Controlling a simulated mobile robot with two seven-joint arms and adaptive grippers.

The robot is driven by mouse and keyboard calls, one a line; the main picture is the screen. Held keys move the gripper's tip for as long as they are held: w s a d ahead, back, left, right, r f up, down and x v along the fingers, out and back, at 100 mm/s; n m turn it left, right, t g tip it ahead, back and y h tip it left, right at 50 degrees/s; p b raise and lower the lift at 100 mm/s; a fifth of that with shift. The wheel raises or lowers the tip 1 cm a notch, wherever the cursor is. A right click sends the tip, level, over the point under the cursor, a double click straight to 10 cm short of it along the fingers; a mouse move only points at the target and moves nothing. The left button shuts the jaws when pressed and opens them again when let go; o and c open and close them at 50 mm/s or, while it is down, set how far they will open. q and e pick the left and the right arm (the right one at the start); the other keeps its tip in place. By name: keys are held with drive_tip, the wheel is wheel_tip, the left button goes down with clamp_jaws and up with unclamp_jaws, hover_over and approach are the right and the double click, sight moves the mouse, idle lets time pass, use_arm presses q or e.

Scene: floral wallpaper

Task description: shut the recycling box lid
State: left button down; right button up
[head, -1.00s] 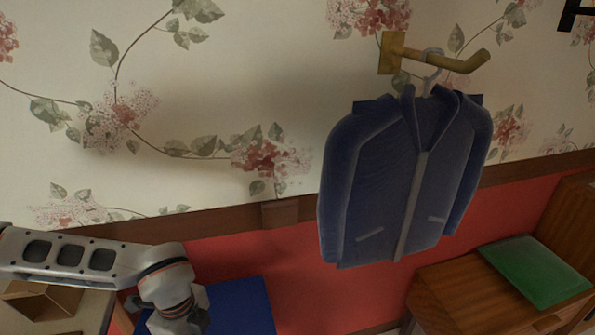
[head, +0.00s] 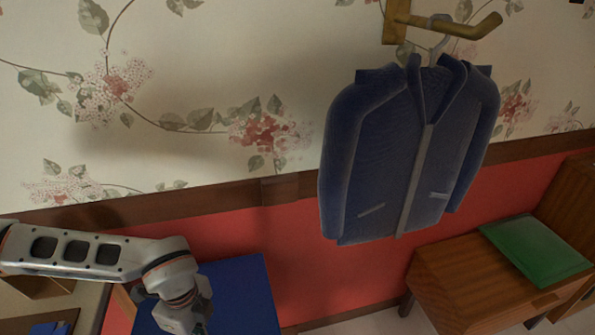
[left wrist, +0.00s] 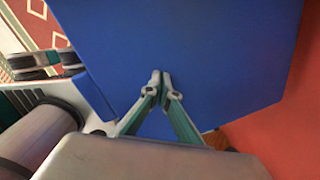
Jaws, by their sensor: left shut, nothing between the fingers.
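The blue panel that looks like the recycling box lid (head: 240,295) shows at the bottom of the head view, beside my left arm and in front of the red lower wall. It fills much of the left wrist view (left wrist: 215,50). My left gripper (left wrist: 161,76) is shut and empty, its fingertips over the blue panel; I cannot tell if they touch it. In the head view the fingers are mostly cut off by the lower edge. The box body and the lid's hinge are not clearly visible. My right gripper is in neither view.
A blue jacket (head: 385,160) hangs from a wooden wall hook (head: 450,24). A wooden cabinet (head: 455,295) with a green slab (head: 535,250) on it stands at right. A pale surface (head: 88,295) lies at the lower left, under my arm.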

use_arm(q)
drive_tip(key=shift+f+b, duration=0.35)
drive_tip(key=shift+f, duration=0.7)
drive_tip(key=shift+f+b, duration=0.3)
drive_tip(key=shift+f, duration=0.85)
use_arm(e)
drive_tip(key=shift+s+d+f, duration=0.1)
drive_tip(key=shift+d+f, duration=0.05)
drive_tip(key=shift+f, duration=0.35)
use_arm(q)
drive_tip(key=shift+r+p, duration=0.65)
drive_tip(key=shift+r, duration=0.3)
drive_tip(key=shift+r+p, duration=0.65)
drive_tip(key=shift+r, duration=0.25)
drive_tip(key=shift+r+p, duration=0.65)
drive_tip(key=shift+r, duration=0.25)
drive_tip(key=shift+r+p, duration=1.25)
drive_tip(key=shift+r, duration=0.5)
drive_tip(key=shift+r+p, duration=1.7)
drive_tip(key=shift+r, duration=0.9)
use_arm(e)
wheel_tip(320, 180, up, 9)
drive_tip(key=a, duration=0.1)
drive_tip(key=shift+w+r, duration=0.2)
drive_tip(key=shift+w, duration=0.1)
